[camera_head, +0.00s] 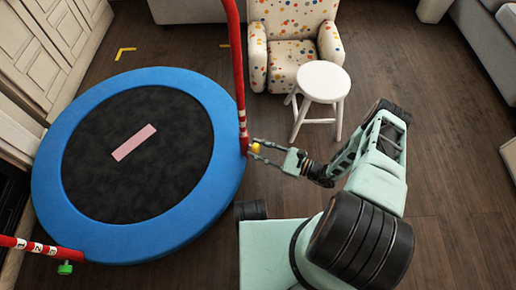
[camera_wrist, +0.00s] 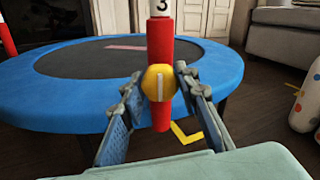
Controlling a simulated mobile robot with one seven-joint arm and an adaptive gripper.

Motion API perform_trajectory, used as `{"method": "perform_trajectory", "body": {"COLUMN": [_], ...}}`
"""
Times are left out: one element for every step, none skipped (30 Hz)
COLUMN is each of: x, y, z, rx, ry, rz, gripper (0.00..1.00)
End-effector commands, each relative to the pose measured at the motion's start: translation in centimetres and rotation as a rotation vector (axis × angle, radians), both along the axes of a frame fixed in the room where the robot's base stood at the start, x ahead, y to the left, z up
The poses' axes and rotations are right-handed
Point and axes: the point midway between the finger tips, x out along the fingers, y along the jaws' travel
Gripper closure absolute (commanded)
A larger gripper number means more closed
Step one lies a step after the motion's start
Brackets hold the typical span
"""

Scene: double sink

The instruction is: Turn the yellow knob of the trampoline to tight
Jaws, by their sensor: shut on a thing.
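The trampoline (camera_head: 215,190) has a blue rim and a black mat and fills the left of the head view. The yellow knob (camera_wrist: 159,83) sits low on the red post (camera_wrist: 161,45) at the trampoline's near edge, and the knob also shows in the head view (camera_head: 256,148). A pale line on the knob's face stands close to vertical. My gripper (camera_wrist: 158,84) has one finger on each side of the knob and is shut on it. Its fingertips (camera_head: 254,149) reach the knob from the right in the head view.
A white stool (camera_head: 323,82) and a dotted armchair (camera_head: 296,45) stand behind my arm. A pink strip (camera_head: 134,142) lies on the mat. Another red post with a green knob (camera_head: 65,269) is at lower left. Floor at the right is clear.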

Motion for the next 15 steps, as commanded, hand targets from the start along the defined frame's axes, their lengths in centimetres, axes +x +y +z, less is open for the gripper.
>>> {"method": "perform_trajectory", "body": {"x": [0.01, 0.02, 0.01, 0.03, 0.03, 0.05, 0.05, 0.06, 0.05, 0.04, 0.03, 0.04, 0.07, 0.09, 0.08], "y": [-0.04, -0.04, -0.05, -0.06, -0.07, -0.08, -0.09, -0.11, -0.1, -0.1, -0.1, -0.11, -0.13, -0.14, -0.13], "z": [0.0, 0.0, 0.0, 0.0, 0.02, 0.02, 0.01, 0.02, 0.01, 0.0, -0.01, -0.01, 0.01, 0.02, 0.02], "rx": [0.002, 0.003, 0.005, 0.009, 0.012, 0.018, 0.023, 0.03, 0.038, 0.046, 0.053, 0.066, 0.077, 0.088, 0.103], "ry": [0.003, 0.005, 0.011, 0.017, 0.024, 0.037, 0.046, 0.059, 0.077, 0.093, 0.111, 0.136, 0.156, 0.178, 0.208], "rz": [-0.001, -0.001, -0.001, -0.001, -0.002, -0.002, -0.003, -0.003, -0.003, -0.002, -0.002, -0.002, -0.003, -0.004, -0.004], "gripper": [0.95, 0.95, 0.95, 0.95, 0.95, 0.95, 0.95, 0.95, 0.95, 0.95, 0.95, 0.95, 0.95, 0.95, 0.95]}}
